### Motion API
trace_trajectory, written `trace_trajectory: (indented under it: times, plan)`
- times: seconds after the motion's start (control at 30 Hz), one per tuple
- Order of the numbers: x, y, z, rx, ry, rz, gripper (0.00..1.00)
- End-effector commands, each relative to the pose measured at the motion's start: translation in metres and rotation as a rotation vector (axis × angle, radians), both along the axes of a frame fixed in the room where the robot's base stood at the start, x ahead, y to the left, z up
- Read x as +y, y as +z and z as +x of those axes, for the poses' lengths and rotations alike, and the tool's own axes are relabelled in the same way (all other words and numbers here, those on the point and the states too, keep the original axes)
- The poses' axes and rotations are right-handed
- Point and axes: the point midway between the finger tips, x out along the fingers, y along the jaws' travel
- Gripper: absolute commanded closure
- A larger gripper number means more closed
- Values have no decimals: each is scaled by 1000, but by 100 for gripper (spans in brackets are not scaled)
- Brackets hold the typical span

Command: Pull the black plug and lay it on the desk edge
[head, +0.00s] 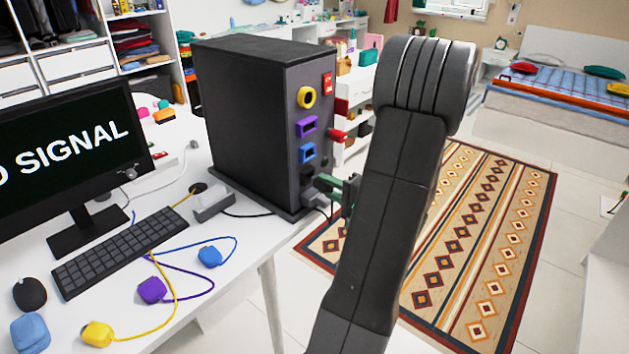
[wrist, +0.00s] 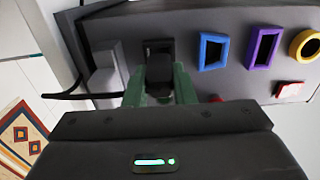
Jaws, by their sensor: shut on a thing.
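The black plug (wrist: 160,70) is between the green fingers of my gripper (wrist: 159,82) in the wrist view, with the fingers closed on its two sides. It is right in front of the black-rimmed socket (wrist: 158,46) on the computer tower (head: 245,110). A dark opening shows beyond the plug, and I cannot tell how far the plug is seated. In the head view my gripper (head: 328,184) is at the low part of the tower's port face, and my arm hides part of it. The white desk (head: 215,295) is left of my arm.
A grey plug (wrist: 106,76) with a black cable sits beside the black socket. Blue (head: 308,152), purple (head: 307,127) and yellow (head: 306,97) sockets are above, with a red switch (head: 327,84). Loose blue (head: 210,256), purple (head: 152,290) and yellow (head: 97,334) plugs lie near the keyboard (head: 118,256).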

Motion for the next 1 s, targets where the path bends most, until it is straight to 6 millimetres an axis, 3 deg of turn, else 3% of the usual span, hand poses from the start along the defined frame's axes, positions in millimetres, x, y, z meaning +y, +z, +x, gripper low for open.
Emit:
trace_trajectory:
  times: [1.0]
  plan:
    - [-32,0,-23,-1,0,-1,100]
